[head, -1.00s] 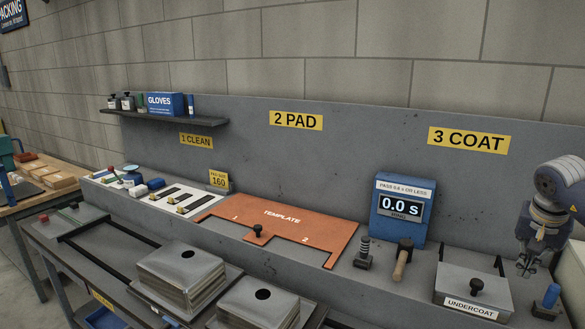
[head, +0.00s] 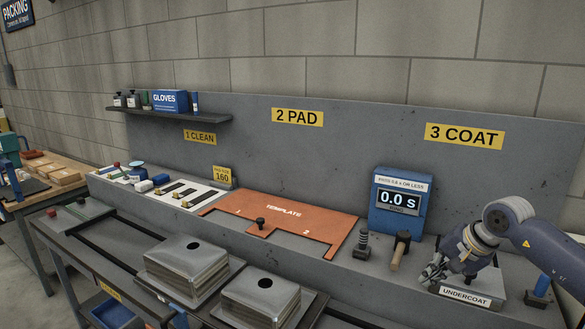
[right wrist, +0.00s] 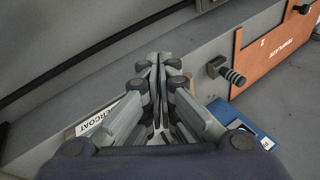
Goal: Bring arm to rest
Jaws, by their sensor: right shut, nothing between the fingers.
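The box's label (right wrist: 97,118) shows at the left of that view, partly behind the fingers. I cannot tell whether the gripper touches the box. My left gripper is not in view.
A wooden-handled tool (head: 399,252) and a black-knobbed stamp (head: 362,244) stand left of my right gripper. Behind them is a blue timer (head: 399,206) reading 0.0 s. An orange template (head: 285,219) lies mid-bench. Two stacks of metal plates (head: 187,262) sit in front.

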